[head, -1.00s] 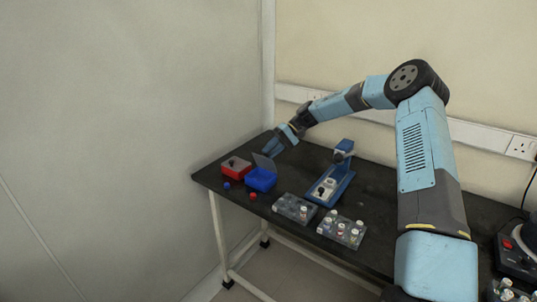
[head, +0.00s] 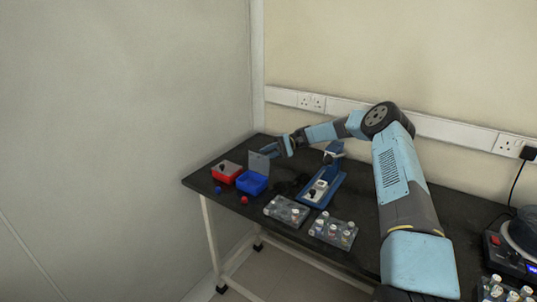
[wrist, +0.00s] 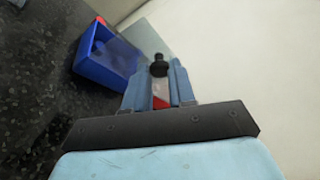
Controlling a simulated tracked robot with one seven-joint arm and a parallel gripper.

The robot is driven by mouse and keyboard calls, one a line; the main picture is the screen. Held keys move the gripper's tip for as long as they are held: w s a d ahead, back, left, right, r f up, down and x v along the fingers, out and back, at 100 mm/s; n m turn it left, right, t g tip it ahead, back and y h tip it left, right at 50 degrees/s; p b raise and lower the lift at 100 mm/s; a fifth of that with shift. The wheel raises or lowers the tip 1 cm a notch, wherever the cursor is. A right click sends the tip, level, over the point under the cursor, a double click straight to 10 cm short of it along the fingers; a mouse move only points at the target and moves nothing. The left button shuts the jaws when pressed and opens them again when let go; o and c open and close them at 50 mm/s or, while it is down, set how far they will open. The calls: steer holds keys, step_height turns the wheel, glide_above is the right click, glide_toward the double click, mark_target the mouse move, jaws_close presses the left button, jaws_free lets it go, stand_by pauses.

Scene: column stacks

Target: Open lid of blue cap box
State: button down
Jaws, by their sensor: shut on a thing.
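The blue box (head: 252,183) stands near the far left of the black table. Its grey see-through lid (head: 259,162) is swung up and stands steeply at the box's back edge. My gripper (head: 273,153) is just right of the lid. In the wrist view, the blue box (wrist: 92,66) lies at upper left, with the lid (wrist: 147,42) standing along its right side. My gripper (wrist: 159,72) is shut on the black knob (wrist: 159,62) of the lid. The inside of the box is partly seen through the lid.
A red box (head: 226,172) stands left of the blue one. Loose blue (head: 218,190) and red (head: 244,200) caps lie in front. A blue stand (head: 322,183) and two vial racks (head: 287,210) (head: 333,231) are to the right. The wall is behind.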

steer(key=shift+s+a+f, duration=0.15)
steer(key=shift+f, duration=0.15)
steer(key=c, duration=1)
jaws_free()
steer(key=shift+c, duration=0.2)
steer(key=shift+o, duration=0.5)
steer(key=shift+r, duration=0.55)
steer(key=s+d+r, duration=0.2)
steer(key=s+r, duration=1)
steer(key=s, duration=0.1)
steer(key=shift+s+d, duration=0.2)
steer(key=shift+d, duration=0.15)
